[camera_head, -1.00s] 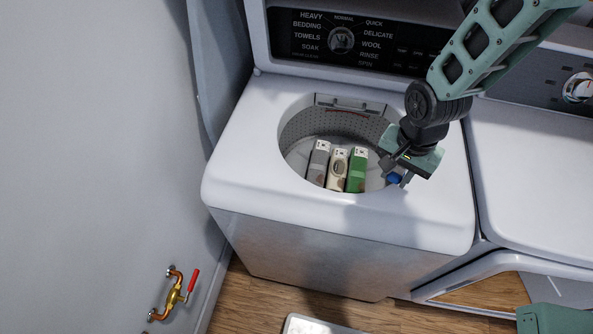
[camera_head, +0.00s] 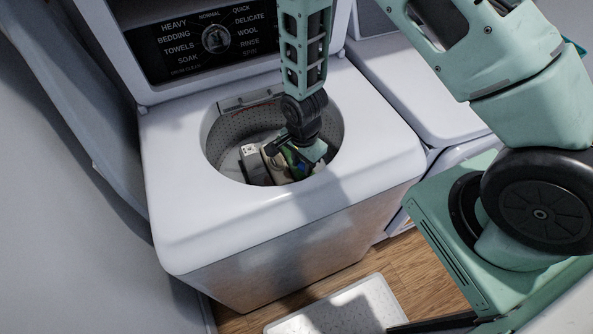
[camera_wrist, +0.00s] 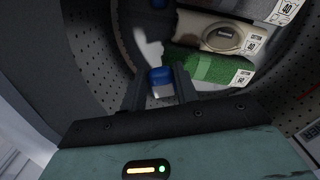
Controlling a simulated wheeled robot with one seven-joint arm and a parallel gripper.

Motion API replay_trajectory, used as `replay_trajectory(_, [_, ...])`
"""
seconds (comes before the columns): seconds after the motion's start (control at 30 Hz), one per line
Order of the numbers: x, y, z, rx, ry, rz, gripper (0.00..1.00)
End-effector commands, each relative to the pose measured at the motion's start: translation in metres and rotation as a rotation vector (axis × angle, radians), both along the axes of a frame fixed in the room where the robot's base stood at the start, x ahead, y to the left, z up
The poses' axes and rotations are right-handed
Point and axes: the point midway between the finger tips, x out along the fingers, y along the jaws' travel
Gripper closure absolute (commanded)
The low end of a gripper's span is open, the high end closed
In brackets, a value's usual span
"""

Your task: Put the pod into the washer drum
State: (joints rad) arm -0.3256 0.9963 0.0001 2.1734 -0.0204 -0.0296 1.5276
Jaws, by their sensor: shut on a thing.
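My gripper (camera_wrist: 158,82) is shut on the small pod (camera_wrist: 161,76), blue on top and white below. In the head view, my gripper (camera_head: 297,160) is down in the round opening of the washer drum (camera_head: 228,132). The drum has a perforated grey wall. The pod is between the fingertips, inside the drum beside a green labelled bundle (camera_wrist: 208,67). I cannot tell whether it touches the drum floor. In the head view my gripper mostly hides the pod.
A cream bundle (camera_wrist: 215,33) and a grey bundle (camera_head: 253,165) also lie in the drum, close to my gripper. The washer's white top (camera_head: 180,215) rings the opening. The control panel (camera_head: 190,45) stands behind. A white tray (camera_head: 335,308) lies on the wood floor.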

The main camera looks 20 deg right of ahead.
Motion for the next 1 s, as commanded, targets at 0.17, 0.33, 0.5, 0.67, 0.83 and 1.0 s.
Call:
replay_trajectory(0.17, [0.0, 0.0, -0.012, 0.0, 0.001, 0.001, 0.92])
replay_trajectory(0.33, [0.0, 0.0, -0.033, -0.001, 0.003, 0.003, 0.92])
replay_trajectory(0.5, [0.0, 0.0, -0.048, 0.0, 0.0, 0.002, 0.92])
replay_trajectory(0.67, [0.001, 0.0, -0.05, 0.001, -0.002, 0.002, 0.92])
replay_trajectory(0.83, [0.0, 0.0, -0.051, 0.0, -0.001, 0.002, 0.92])
replay_trajectory(1.0, [0.0, 0.0, -0.057, 0.0, -0.001, 0.001, 0.92])
